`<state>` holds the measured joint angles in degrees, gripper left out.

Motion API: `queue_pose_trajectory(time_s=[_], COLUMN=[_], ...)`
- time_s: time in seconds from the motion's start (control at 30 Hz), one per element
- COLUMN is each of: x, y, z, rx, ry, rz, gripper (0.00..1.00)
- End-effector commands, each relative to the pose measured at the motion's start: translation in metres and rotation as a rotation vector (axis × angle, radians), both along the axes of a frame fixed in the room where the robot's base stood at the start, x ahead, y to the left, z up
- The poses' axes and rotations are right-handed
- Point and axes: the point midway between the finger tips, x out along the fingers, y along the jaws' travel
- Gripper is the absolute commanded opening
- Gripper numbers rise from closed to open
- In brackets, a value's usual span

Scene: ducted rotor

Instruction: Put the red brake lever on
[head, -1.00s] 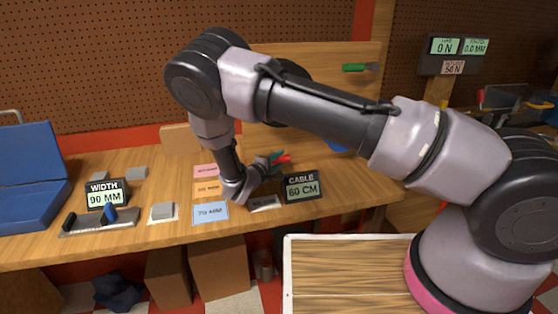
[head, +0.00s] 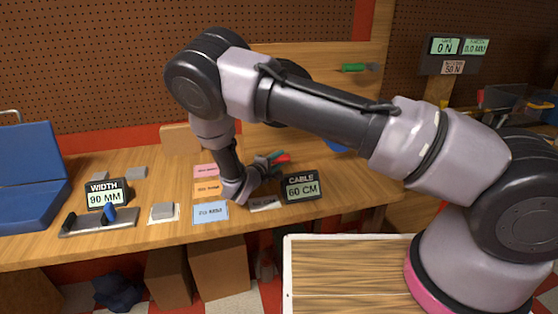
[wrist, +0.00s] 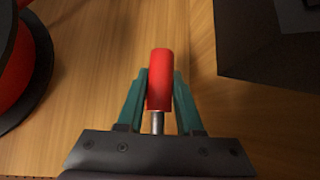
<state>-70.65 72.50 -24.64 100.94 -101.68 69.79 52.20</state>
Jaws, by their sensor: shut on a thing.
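In the wrist view the red brake lever (wrist: 159,78) stands out between the two teal fingers of my gripper (wrist: 159,100). The fingers are shut on it, and a short metal shank shows at its lower end. In the head view my gripper (head: 266,163) is low over the right part of the workbench, just left of the cable display, with a bit of the red lever (head: 282,158) showing at the fingertips. The place where the lever fits cannot be made out.
The cable display (head: 302,187) reads 60 CM. Pink, orange and blue cards (head: 210,212) lie left of my gripper. The width display (head: 107,194) reads 90 MM beside a gauge with a blue slider (head: 110,213). A dark-rimmed red round thing (wrist: 18,75) is at the wrist view's left.

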Motion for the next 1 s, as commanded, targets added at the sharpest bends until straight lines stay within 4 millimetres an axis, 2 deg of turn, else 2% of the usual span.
queue_pose_trajectory(time_s=[0.27, 0.6, 0.87, 0.9, 0.93, 0.97, 1.0], x=[-0.001, -0.001, -0.001, -0.001, -0.001, -0.001, -0.001], y=[0.001, 0.002, 0.002, 0.002, 0.002, 0.002, 0.002], z=[0.000, 0.018, 0.019, 0.019, 0.019, 0.019, 0.019], rx=[-0.012, -0.254, -0.258, -0.258, -0.257, -0.257, -0.257], ry=[-0.003, -0.072, -0.072, -0.072, -0.073, -0.073, -0.073], rz=[0.001, 0.000, -0.001, -0.001, -0.001, -0.001, -0.001], gripper=[0.00, 0.00, 0.00, 0.46, 0.58, 0.64, 0.64])
